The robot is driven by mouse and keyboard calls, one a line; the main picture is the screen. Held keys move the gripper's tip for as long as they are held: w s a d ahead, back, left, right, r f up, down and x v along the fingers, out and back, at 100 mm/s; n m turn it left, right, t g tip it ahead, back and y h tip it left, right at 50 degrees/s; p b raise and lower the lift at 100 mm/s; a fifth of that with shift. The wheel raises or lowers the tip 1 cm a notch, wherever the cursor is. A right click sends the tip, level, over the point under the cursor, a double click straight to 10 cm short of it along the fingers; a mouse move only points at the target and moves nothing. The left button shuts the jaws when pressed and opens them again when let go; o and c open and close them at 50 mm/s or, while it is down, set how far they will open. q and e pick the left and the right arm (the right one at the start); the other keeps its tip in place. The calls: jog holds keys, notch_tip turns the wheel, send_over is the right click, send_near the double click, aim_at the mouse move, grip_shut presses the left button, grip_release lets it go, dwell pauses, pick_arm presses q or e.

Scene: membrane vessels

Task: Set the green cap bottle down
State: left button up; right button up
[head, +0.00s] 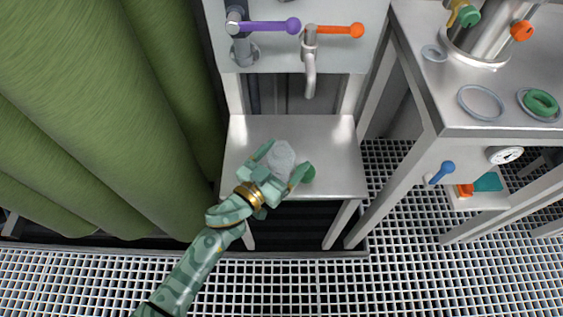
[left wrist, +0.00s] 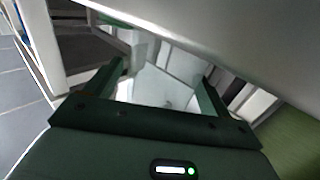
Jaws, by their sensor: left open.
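Whether the bottle rests fully on the shelf is hard to tell. My right gripper is not in view.
The steel shelf (head: 335,150) has bare room right of the bottle. Above it are a purple-handled tap (head: 268,26) and an orange-handled tap (head: 335,30). A green curtain (head: 110,110) hangs at left. A steel table (head: 440,90) with rings stands at right.

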pick_arm(q)
jog(key=shift+w+d, duration=0.2)
jog(key=shift+w, duration=0.05)
jog(key=shift+r, duration=0.15)
jog(key=c, duration=1.1)
jog(key=shift+c, duration=0.2)
